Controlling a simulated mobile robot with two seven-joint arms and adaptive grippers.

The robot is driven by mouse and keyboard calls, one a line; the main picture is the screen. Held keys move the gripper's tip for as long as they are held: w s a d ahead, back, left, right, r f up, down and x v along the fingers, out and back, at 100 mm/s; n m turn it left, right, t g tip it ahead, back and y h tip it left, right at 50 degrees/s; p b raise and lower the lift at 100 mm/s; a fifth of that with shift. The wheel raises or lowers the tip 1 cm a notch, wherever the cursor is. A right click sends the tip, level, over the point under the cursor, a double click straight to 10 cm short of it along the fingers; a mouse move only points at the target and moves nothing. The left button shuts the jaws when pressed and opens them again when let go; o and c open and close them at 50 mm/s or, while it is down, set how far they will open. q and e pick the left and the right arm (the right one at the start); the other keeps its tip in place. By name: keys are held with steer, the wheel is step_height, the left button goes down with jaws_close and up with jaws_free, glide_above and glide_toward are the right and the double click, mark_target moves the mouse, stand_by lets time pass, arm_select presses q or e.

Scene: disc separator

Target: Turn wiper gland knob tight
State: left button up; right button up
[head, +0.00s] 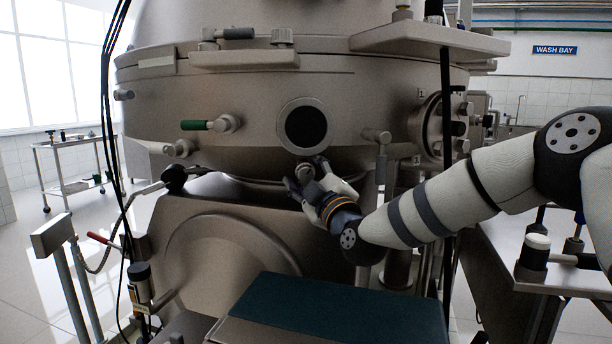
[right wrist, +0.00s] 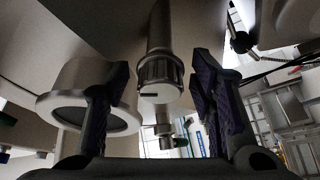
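The wiper gland knob appears to be the small grey knob (head: 304,172) just under the dark round port on the front of the big metal drum. In the right wrist view it is a ribbed grey collar (right wrist: 160,72) on a metal stem. My right gripper (head: 307,184) is at this knob, coming in from the right. In the right wrist view its two dark pads stand apart on either side of the knob, with gaps between them and it. My left gripper is not in view.
The dark round port (head: 306,127) is just above the gripper. A green-handled valve (head: 208,125) is to its left and a post with a T-handle (head: 378,137) to its right. A dark green flat panel (head: 335,308) lies below. A trolley (head: 75,165) stands far left.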

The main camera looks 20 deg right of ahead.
steer(key=c, duration=1)
steer(key=shift+o, duration=0.2)
